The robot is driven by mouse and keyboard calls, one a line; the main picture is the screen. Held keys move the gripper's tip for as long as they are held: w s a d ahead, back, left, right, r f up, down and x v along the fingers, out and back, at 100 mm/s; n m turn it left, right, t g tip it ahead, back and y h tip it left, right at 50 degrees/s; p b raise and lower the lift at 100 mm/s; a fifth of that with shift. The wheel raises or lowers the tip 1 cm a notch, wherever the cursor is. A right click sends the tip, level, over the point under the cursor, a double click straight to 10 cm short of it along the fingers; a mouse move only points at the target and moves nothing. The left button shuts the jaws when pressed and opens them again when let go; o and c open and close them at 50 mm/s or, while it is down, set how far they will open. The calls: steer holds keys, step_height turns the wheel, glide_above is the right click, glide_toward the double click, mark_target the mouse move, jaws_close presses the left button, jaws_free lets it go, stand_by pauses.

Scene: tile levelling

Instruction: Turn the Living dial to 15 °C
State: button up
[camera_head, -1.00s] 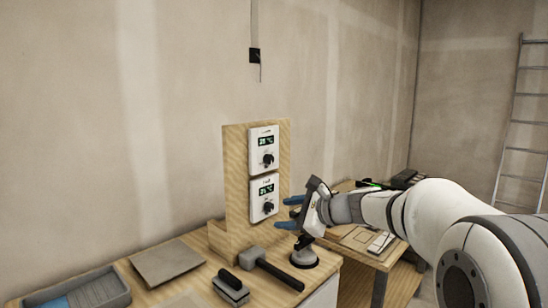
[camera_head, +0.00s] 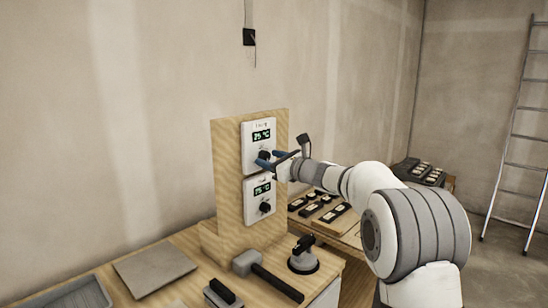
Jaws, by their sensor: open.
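Two white thermostat panels are mounted one above the other on an upright wooden board (camera_head: 229,180). The upper panel (camera_head: 248,143) has a lit green display and a dark dial (camera_head: 264,156); its small label looks like "Living", but I cannot read it surely. Its display seems to end in 5 °C; the first digit is unclear. The lower panel (camera_head: 252,206) has its own display and black dial (camera_head: 265,208).
The bench below holds a hammer (camera_head: 268,275), a suction cup tool (camera_head: 303,256), a float (camera_head: 222,293), a tile (camera_head: 154,267) and a grey tray (camera_head: 75,297). A second table (camera_head: 349,238) with several dark items stands behind. A ladder (camera_head: 522,130) leans at right.

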steer(key=shift+a, duration=0.3)
steer(key=shift+c, duration=0.4)
